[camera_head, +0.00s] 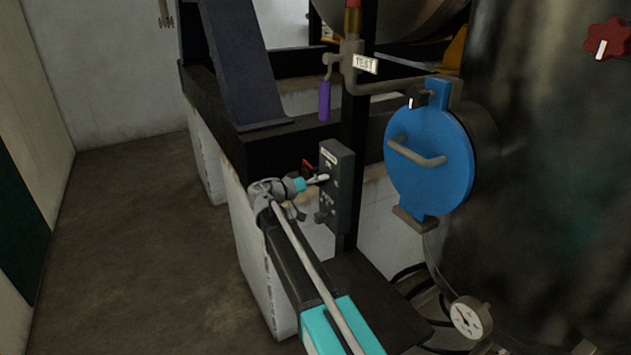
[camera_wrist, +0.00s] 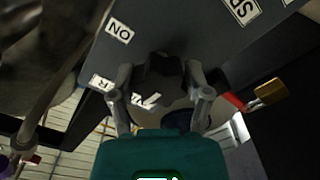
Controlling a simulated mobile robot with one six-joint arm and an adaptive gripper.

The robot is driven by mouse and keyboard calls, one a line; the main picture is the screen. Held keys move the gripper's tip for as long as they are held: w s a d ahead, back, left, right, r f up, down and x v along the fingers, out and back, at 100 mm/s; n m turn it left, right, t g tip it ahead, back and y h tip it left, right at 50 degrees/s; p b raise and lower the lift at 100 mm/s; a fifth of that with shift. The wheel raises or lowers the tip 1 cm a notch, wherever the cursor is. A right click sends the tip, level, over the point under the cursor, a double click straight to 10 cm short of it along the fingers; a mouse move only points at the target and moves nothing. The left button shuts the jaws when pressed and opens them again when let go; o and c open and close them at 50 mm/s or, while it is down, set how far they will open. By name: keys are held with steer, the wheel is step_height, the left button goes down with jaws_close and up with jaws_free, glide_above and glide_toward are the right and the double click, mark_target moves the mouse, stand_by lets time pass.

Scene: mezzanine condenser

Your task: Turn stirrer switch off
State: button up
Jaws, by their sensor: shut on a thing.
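The grey switch box (camera_head: 336,190) is fixed to a dark post in the head view, with small white labels on its face. In the wrist view the box face (camera_wrist: 205,35) fills the upper part, with an "ON" label (camera_wrist: 119,31) at upper left. A black switch knob (camera_wrist: 162,72) sits between the two fingers of my gripper (camera_wrist: 160,88), which is shut on it. My gripper (camera_head: 316,180) also shows at the box's face in the head view. A second label below "ON" is partly hidden by a finger.
A red piece with a brass padlock (camera_wrist: 269,92) is close to the right finger. A blue round hatch (camera_head: 430,160) with a handle is right of the box. A purple-handled valve (camera_head: 324,100) is above it, and a gauge (camera_head: 470,317) is at lower right. Floor at left is clear.

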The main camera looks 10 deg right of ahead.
steer(key=shift+d+n, duration=0.1)
steer(key=shift+n, duration=0.3)
steer(key=o, duration=1.2)
steer(key=shift+s+r, duration=0.1)
steer(key=shift+c, duration=0.2)
steer(key=shift+a, duration=0.45)
steer(key=v, duration=1.1)
steer(key=shift+s, duration=0.15)
